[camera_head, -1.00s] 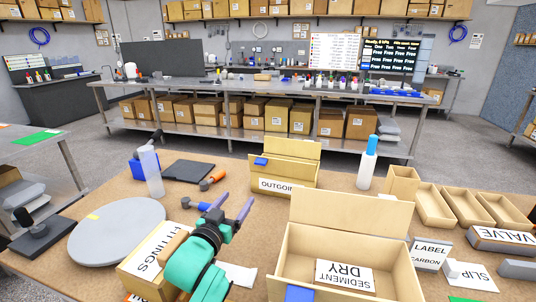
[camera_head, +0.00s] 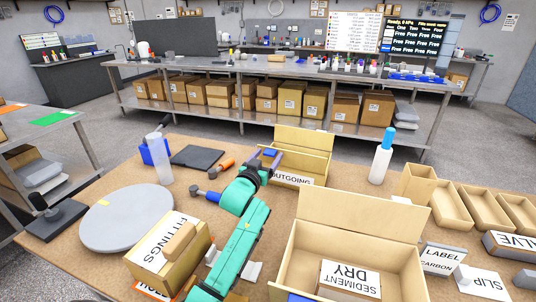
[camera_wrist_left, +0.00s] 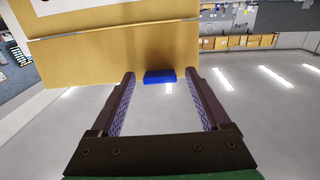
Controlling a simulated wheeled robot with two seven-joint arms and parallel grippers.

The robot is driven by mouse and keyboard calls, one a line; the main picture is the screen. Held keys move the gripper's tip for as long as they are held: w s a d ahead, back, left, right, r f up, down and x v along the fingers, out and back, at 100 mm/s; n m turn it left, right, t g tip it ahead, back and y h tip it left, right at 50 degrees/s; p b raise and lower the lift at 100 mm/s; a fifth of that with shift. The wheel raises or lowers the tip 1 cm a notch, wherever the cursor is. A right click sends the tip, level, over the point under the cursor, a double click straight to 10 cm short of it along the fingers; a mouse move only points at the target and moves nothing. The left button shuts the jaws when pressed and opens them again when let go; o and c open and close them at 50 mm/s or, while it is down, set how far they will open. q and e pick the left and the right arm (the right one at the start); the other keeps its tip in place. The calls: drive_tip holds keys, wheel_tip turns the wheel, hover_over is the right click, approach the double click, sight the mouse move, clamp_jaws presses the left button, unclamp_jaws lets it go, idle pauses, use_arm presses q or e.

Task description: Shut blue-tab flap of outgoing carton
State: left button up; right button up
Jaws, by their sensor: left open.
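The outgoing carton (camera_head: 318,166) is a tan box behind the sediment carton, its OUTGOING label facing front and partly covered by my arm. A tall panel (camera_head: 303,138) stands upright at its back. Its blue tab (camera_head: 270,153) shows at the near left side, and also in the left wrist view (camera_wrist_left: 160,76) on the edge of a tan panel (camera_wrist_left: 115,52). My left gripper (camera_head: 272,160) is at that side, open. In the wrist view the tab lies between the fingertips (camera_wrist_left: 160,82), with gaps on both sides. Whether the gripper touches the tab is unclear. My right gripper is out of view.
The open sediment carton (camera_head: 290,255) stands right of my arm, and the fittings box (camera_head: 150,262) left of it. A white bottle with a blue cap (camera_head: 381,155) stands right of the outgoing carton. A grey disc (camera_head: 125,218) and a clear cylinder (camera_head: 160,160) are at left.

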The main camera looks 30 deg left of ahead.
use_arm(q)
drive_tip(key=shift+w, duration=0.2)
clamp_jaws()
idle(1.3)
